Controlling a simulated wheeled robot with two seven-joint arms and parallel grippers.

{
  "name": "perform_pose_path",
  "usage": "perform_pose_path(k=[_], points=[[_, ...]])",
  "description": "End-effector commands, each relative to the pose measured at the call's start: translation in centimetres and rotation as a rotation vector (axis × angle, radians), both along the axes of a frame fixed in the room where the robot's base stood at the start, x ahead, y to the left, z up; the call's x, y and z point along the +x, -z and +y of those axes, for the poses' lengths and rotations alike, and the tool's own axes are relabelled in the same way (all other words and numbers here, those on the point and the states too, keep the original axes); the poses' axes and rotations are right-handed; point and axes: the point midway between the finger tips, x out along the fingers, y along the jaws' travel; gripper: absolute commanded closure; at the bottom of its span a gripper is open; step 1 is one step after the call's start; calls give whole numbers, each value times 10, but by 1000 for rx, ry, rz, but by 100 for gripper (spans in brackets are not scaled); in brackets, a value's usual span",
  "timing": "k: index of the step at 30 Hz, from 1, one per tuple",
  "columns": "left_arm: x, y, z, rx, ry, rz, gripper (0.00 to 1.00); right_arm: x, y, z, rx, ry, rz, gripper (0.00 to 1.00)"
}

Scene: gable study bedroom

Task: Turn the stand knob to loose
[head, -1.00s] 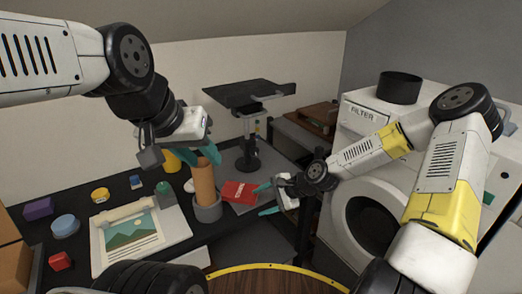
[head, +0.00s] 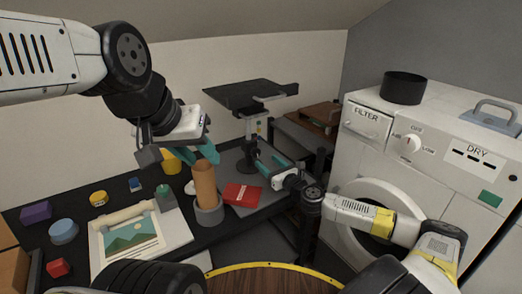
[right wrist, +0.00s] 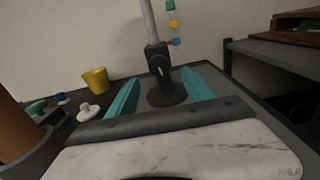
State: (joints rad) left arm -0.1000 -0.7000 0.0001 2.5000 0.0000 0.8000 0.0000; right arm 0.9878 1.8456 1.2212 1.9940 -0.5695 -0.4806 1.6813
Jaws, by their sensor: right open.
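The stand (head: 251,128) has a dark flat top, a thin post and a round dark base on the desk at the back. In the right wrist view its black collar (right wrist: 158,60) rises from the round base (right wrist: 166,94), with a pale mark on its front that may be the knob; the setting is too small to read. My right gripper (head: 268,165) is open and empty, low in front of the stand. In the right wrist view its teal fingers (right wrist: 160,79) are spread to either side of the collar, apart from it. My left gripper (head: 195,156) looks open above the desk.
A brown tube (head: 205,183) stands in a grey holder beneath my left gripper. A red box (head: 242,194) lies in front of the stand. A yellow cup (right wrist: 96,79) is left of the stand. The washing machine (head: 440,165) stands to the right.

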Motion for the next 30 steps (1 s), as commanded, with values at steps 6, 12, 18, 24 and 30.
perform_pose_path(k=[6, 12, 18, 24, 30], points=[[0, 0, 0, 0, 0, 0, 64, 29, 0, 24, -4, -5, -2, 41], [0, 0, 0, 0, 0, 0, 64, 46, 0, 35, -3, -4, -2, 41], [0, 0, 0, 0, 0, 0, 64, 50, 0, 37, -2, -4, -2, 41], [0, 0, 0, 0, 0, 0, 64, 49, 0, 37, -3, -4, -1, 54], [0, 0, 0, 0, 0, 0, 64, 49, 0, 37, -4, -4, -2, 94]])
